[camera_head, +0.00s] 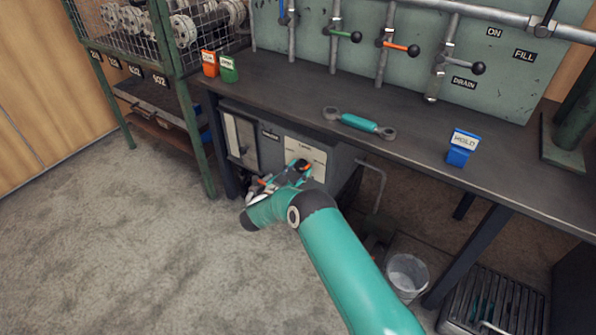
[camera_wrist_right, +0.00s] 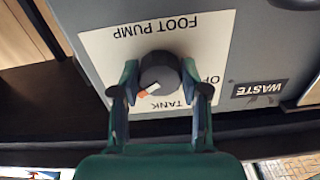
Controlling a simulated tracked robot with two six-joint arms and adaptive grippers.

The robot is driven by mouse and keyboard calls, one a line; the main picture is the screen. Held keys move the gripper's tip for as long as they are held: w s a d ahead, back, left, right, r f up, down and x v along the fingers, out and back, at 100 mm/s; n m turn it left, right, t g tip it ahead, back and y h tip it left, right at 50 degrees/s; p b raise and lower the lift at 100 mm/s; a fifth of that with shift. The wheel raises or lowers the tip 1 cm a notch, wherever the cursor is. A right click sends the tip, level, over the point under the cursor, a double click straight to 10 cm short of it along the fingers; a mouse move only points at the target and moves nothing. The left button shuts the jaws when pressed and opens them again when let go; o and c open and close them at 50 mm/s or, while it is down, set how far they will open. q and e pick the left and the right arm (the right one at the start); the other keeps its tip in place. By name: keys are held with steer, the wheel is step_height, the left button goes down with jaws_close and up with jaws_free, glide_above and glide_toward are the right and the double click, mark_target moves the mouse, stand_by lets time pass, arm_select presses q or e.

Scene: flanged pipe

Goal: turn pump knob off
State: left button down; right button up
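The pump knob (camera_wrist_right: 160,72) is dark and round, on a white label plate (camera_wrist_right: 205,35) that shows upside down in the wrist view. The plate reads FOOT PUMP, TANK and a partly covered word starting "OF". The knob's white and orange mark points down-left in this view, near TANK. My right gripper (camera_wrist_right: 160,70) reaches the knob with one finger on each side; narrow gaps seem to show, and contact is unclear. In the head view my right gripper (camera_head: 293,175) is at the grey cabinet (camera_head: 342,160) under the bench. My left gripper is not in view.
The bench (camera_head: 290,95) overhangs the cabinet. A teal-handled tool (camera_head: 360,123), a blue HOLD block (camera_head: 461,150) and orange and green tags stand on it. A wire cage rack (camera_head: 180,85) is left. A bucket (camera_head: 407,275) sits below. The floor at left is clear.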

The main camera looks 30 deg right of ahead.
steer(key=shift+c, duration=1.3)
steer(key=shift+a, duration=0.2)
steer(key=shift+c, duration=0.7)
steer(key=shift+d, duration=0.2)
steer(key=shift+n, duration=0.4)
steer(key=n, duration=0.3)
steer(key=shift+s+d+n+p, duration=0.1)
steer(key=shift+n+p, duration=0.2)
steer(key=shift+n, duration=0.1)
steer(key=n, duration=0.7)
steer(key=shift+p, duration=0.4)
steer(key=n, duration=0.6)
steer(key=shift+r+n+p, duration=0.15)
steer(key=shift+n+p, duration=0.15)
steer(key=n, duration=0.5)
steer(key=shift+n, duration=0.3)
